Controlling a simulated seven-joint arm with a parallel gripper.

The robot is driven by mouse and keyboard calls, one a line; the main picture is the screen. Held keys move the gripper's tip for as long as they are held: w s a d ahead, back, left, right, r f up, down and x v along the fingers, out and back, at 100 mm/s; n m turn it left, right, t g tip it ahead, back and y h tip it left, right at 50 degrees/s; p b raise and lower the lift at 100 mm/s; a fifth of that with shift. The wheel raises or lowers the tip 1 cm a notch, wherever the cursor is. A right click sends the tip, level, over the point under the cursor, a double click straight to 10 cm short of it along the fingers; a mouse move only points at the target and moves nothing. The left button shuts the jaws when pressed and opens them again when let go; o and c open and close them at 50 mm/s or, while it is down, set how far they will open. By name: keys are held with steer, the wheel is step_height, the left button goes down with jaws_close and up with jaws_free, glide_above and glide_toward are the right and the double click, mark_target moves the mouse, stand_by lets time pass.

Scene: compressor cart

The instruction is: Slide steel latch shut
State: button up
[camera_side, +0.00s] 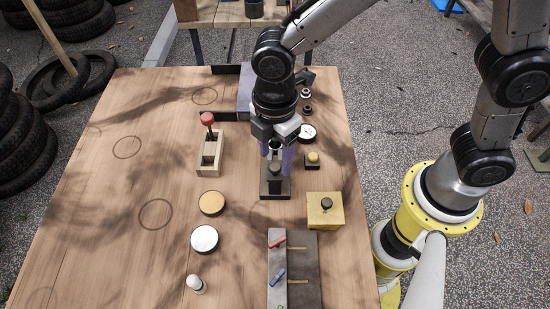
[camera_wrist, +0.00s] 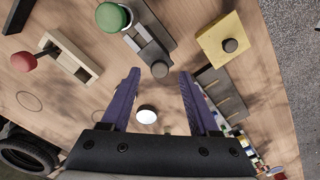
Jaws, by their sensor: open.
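The steel latch (camera_side: 276,188) appears to be the dark base with a grey sliding bar on the wooden table; it also shows in the wrist view (camera_wrist: 152,42). A round grey knob (camera_wrist: 160,69) is near one end of it, and a green knob (camera_wrist: 113,17) is at the other end. My gripper (camera_side: 277,165) is above the latch, pointing down, with its purple fingers apart. In the wrist view the fingertips (camera_wrist: 161,74) lie on either side of the grey knob. I cannot tell whether they touch it. The fingers partly hide the latch in the side view.
A red-knobbed lever on a wooden base (camera_side: 208,160) stands left of the latch. A yellow block with a dark knob (camera_side: 325,213) is to the lower right. A grey slotted panel (camera_side: 305,255) lies in front. The table's left side is mostly clear.

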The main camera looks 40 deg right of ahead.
steer(key=shift+f, duration=1.1)
jaws_close()
stand_by(0.7)
